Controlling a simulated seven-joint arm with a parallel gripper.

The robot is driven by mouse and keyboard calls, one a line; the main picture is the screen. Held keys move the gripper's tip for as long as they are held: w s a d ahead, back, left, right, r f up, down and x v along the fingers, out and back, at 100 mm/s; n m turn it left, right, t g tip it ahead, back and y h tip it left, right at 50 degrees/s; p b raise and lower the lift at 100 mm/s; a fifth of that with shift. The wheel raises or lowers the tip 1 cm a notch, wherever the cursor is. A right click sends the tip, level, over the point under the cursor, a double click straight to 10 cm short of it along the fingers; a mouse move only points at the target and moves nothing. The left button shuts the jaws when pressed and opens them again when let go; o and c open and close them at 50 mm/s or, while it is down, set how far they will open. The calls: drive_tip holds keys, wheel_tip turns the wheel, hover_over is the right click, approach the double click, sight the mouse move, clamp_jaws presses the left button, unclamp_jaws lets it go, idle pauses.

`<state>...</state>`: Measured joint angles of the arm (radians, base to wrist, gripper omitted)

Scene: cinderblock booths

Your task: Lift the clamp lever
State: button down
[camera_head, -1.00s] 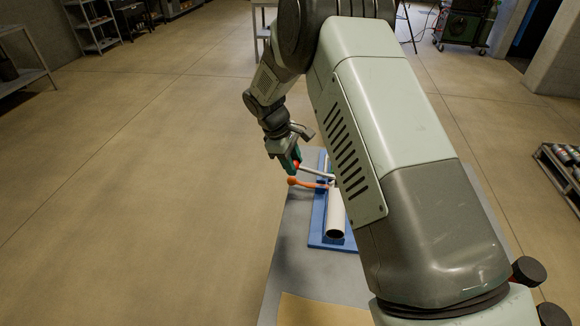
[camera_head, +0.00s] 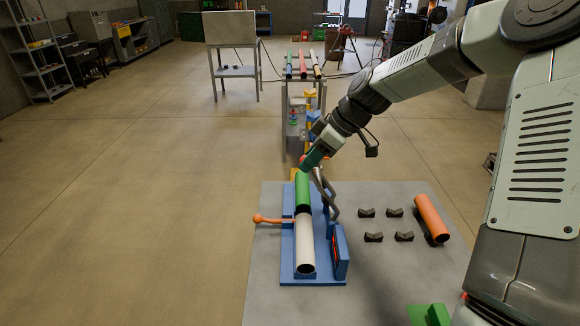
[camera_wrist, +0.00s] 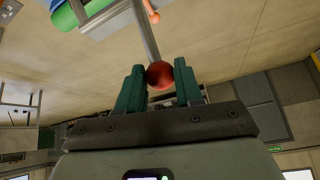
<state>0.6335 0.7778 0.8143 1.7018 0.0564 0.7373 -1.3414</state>
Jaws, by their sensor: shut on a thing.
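The clamp lever (camera_head: 331,198) is a grey metal bar rising steeply from the right side of a blue fixture (camera_head: 288,272). Its red ball knob (camera_wrist: 160,75) sits between the dark green fingers of my gripper (camera_wrist: 159,84) in the wrist view. My gripper (camera_head: 309,162) is shut on this knob above the far end of the fixture. A white pipe (camera_head: 306,242) and a green pipe (camera_head: 302,192) lie end to end in the fixture. An orange handle with a ball end (camera_head: 268,219) sticks out to the left.
The grey table (camera_head: 395,273) carries several small black V-blocks (camera_head: 373,237) and an orange pipe (camera_head: 431,218) on the right. A stand with coloured pipes (camera_head: 303,68) is behind. The floor to the left is clear.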

drive_tip(key=d+r+y, duration=0.1)
drive_tip(key=d+y, duration=0.2)
drive_tip(key=d, duration=0.4)
drive_tip(key=shift+d+y, duration=0.15)
drive_tip(key=shift+y, duration=0.25)
drive_tip(key=shift+d+r, duration=0.1)
drive_tip(key=c, duration=0.8)
unclamp_jaws()
drive_tip(key=shift+o, duration=0.2)
drive_tip(key=v, duration=1)
drive_tip(key=shift+d+r, duration=0.25)
